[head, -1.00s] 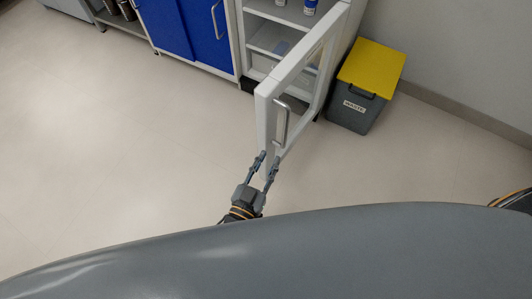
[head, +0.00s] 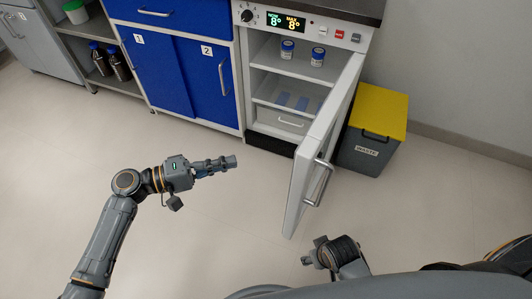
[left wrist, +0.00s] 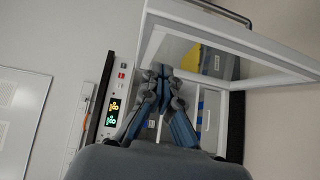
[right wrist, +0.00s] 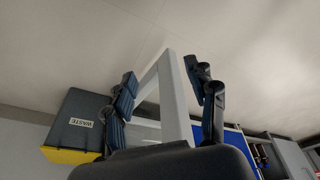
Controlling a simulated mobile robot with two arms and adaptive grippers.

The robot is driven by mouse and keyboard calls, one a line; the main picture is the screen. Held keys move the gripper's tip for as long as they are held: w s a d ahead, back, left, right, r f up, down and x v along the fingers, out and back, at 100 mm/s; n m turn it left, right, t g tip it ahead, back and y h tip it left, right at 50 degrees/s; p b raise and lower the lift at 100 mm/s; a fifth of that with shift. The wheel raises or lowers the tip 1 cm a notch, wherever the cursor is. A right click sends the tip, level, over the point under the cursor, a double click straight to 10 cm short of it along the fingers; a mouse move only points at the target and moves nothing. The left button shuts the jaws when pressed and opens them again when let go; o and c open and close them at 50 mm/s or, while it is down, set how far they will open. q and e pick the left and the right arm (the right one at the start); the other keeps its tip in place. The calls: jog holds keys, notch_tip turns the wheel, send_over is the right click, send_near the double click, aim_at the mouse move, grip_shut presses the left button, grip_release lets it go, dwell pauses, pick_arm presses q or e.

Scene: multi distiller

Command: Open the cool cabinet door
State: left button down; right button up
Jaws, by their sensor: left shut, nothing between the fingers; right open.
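The cool cabinet (head: 292,75) stands at the back right in the head view, under a panel whose display reads 8°. Its white-framed door (head: 318,150) is swung wide open toward me, with a metal handle (head: 318,183) on its outer face. My left gripper (head: 233,161) is shut and empty, in front of the opening and left of the door, apart from it. The door also shows in the left wrist view (left wrist: 240,42). My right gripper (head: 307,252) is low near the door's near end. In the right wrist view its open fingers (right wrist: 165,95) stand either side of the door frame (right wrist: 174,95).
Inside the cabinet are blue-labelled jars (head: 317,57), shelves and a drawer. A grey waste bin with a yellow lid (head: 380,113) stands right of the door. Blue cupboards (head: 180,75) stand left of the cabinet. The floor in front is clear.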

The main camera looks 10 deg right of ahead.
pick_arm(q)
jog(key=s+d+r+g+p, duration=0.1)
jog(key=s+d, duration=0.1)
jog(key=d, duration=1)
jog(key=shift+d+r+h, duration=0.3)
jog(key=shift+h, duration=0.1)
pick_arm(e)
jog(key=shift+s+f, duration=0.25)
jog(key=shift+f, duration=0.65)
jog(key=shift+s+f, duration=0.2)
jog(key=shift+f, duration=0.65)
pick_arm(q)
jog(key=shift+s, duration=0.15)
